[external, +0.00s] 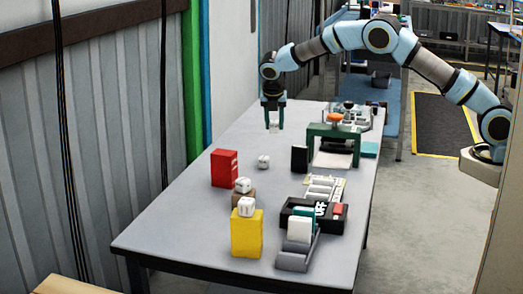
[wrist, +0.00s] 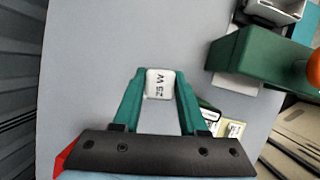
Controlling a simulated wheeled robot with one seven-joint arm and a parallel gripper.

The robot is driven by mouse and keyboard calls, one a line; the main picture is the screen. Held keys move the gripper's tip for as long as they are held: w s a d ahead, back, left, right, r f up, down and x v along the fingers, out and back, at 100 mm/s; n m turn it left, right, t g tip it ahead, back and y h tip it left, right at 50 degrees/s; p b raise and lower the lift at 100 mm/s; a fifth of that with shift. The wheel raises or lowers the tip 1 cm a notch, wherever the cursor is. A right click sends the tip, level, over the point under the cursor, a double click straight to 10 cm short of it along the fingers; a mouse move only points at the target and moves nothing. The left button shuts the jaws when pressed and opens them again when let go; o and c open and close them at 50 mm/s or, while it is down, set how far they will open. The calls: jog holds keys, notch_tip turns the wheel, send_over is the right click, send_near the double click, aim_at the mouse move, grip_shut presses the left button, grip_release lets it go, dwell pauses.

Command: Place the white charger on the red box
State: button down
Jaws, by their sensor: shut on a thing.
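My gripper (external: 273,115) is over the far left part of the table, with its green fingers shut on a white charger (wrist: 160,85). The charger has dark print on its face and sits between the fingertips; it also shows below the fingers in the external view (external: 274,127). The red box (external: 225,168) stands upright near the table's left edge, closer to the external camera than my gripper. Its top looks bare. A red corner (wrist: 66,156) shows at the lower left of the wrist view.
Another white cube-like charger (external: 263,161) lies right of the red box. Similar ones sit on a brown box (external: 244,195) and a yellow box (external: 247,235). A green stand (external: 333,131), a black box (external: 299,159) and a black tray (external: 336,226) occupy the right side.

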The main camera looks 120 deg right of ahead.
jog(key=w+a+r+n+t+p, duration=0.1)
jog(key=w+a+r+n, duration=0.2)
jog(key=w, duration=0.4)
jog(key=w+a+r+n+t+p, duration=0.1)
jog(key=w+r+n+t, duration=0.2)
jog(key=w, duration=0.4)
jog(key=w+a+r+n, duration=0.2)
jog(key=w+r+n, duration=0.1)
jog(key=w+n, duration=0.3)
jog(key=p, duration=0.3)
send_near(220, 151)
jog(key=shift+m, duration=0.3)
jog(key=x, duration=0.6)
jog(key=shift+f, duration=0.1)
jog(key=shift+c, duration=2.2)
grip_release()
